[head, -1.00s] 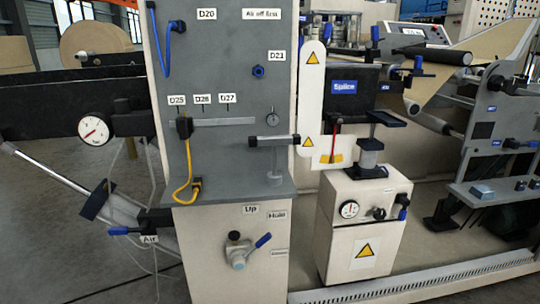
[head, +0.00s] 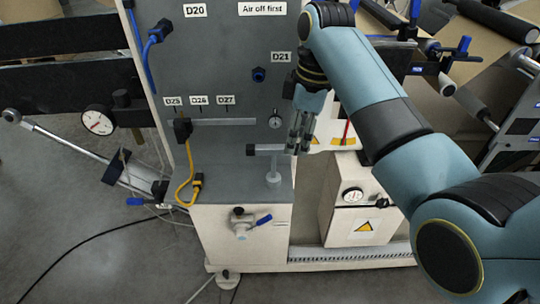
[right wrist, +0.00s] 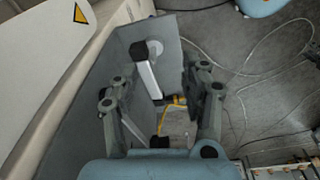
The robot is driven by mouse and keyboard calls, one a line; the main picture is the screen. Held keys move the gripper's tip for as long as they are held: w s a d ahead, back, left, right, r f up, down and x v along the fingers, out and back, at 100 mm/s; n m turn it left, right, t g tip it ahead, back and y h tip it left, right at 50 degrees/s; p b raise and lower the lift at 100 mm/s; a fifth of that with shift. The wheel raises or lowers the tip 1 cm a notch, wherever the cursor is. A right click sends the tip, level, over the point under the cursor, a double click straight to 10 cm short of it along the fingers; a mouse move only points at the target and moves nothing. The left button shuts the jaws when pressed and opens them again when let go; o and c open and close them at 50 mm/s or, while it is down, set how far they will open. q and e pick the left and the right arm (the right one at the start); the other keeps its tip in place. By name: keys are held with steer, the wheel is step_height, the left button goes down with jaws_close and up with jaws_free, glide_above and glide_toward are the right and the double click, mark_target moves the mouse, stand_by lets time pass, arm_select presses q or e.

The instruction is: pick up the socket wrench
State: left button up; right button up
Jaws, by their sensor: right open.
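My left gripper is not in view.
The grey panel (head: 225,75) stands right behind the shelf (head: 225,190). A yellow cable (head: 187,165) hangs left of the post. A small dial (head: 275,119) is on the panel above the bar. A valve with a blue lever (head: 263,220) is below the shelf. A white box (head: 338,228) stands to the right.

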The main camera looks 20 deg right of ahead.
mark_target(275, 146)
steer(key=w+a+r+n, duration=0.2)
steer(key=w+r, duration=0.1)
steer(key=shift+w+a+r, duration=0.2)
steer(key=shift+a+r, duration=0.1)
steer(key=shift+a, duration=0.05)
steer(key=shift+w+f, duration=0.15)
steer(key=shift+f, duration=0.05)
steer(key=f, duration=0.4)
steer(key=shift+a, duration=0.2)
steer(key=f, duration=0.4)
steer(key=a+f, duration=0.1)
steer(key=f, duration=0.1)
steer(key=shift+w, duration=0.25)
jaws_close()
